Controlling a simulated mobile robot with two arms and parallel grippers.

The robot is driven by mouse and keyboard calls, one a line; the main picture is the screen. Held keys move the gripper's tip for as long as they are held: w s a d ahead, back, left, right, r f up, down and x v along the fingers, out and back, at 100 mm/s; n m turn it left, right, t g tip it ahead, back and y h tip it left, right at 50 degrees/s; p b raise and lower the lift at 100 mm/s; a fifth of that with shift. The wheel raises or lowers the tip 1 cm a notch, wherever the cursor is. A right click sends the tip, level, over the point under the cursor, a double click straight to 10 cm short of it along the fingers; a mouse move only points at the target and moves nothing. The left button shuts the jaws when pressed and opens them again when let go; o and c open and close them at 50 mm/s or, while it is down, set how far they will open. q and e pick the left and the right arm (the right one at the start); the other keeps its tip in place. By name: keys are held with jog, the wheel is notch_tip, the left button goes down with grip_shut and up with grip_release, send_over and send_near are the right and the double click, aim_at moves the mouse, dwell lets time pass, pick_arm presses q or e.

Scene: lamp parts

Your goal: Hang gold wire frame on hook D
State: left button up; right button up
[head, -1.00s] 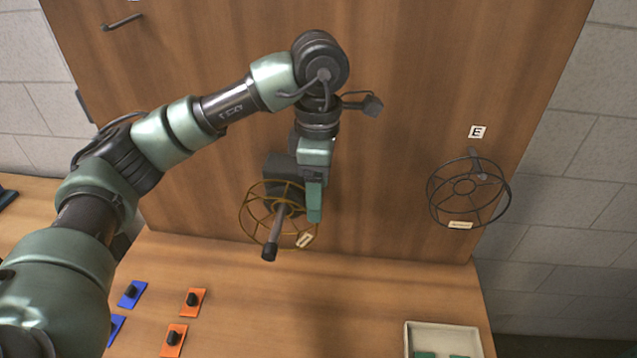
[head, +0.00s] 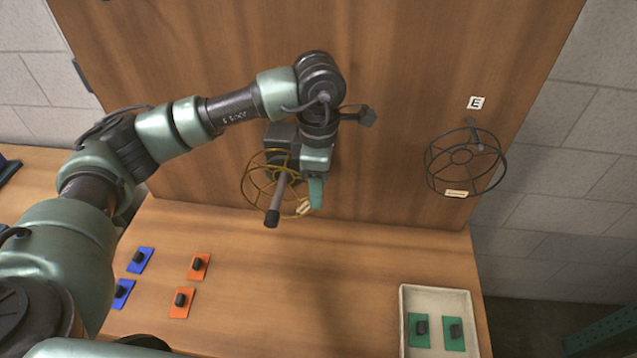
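The gold wire frame (head: 254,199), round with spokes and a small pale tag, is in front of the wooden board, left of centre. A grey rod with a dark tip (head: 272,218) crosses it; I cannot tell whether the rod passes through it. My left gripper (head: 316,192) is at the frame's right side, with a green finger pointing down beside the rim. Whether it is open or shut, or touching the frame, does not show clearly. No label D is visible; my arm covers part of the board there. My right gripper is out of view.
A dark wire frame (head: 429,178) hangs on the right under label E (head: 476,103). A pale tray (head: 437,298) with two green pieces stands at the front right. Blue pieces (head: 140,260) and orange pieces (head: 198,266) lie at left. The table's middle is clear.

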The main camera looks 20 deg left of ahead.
pick_arm(q)
grip_shut()
jog(key=shift+s, duration=0.15)
jog(key=s+d+b, duration=0.1)
jog(key=s+d, duration=0.2)
jog(key=s, duration=1.1)
jog(key=shift+s+d+b, duration=0.15)
jog(key=shift+d+b, duration=0.2)
jog(key=shift+d, duration=0.05)
dwell(1.9)
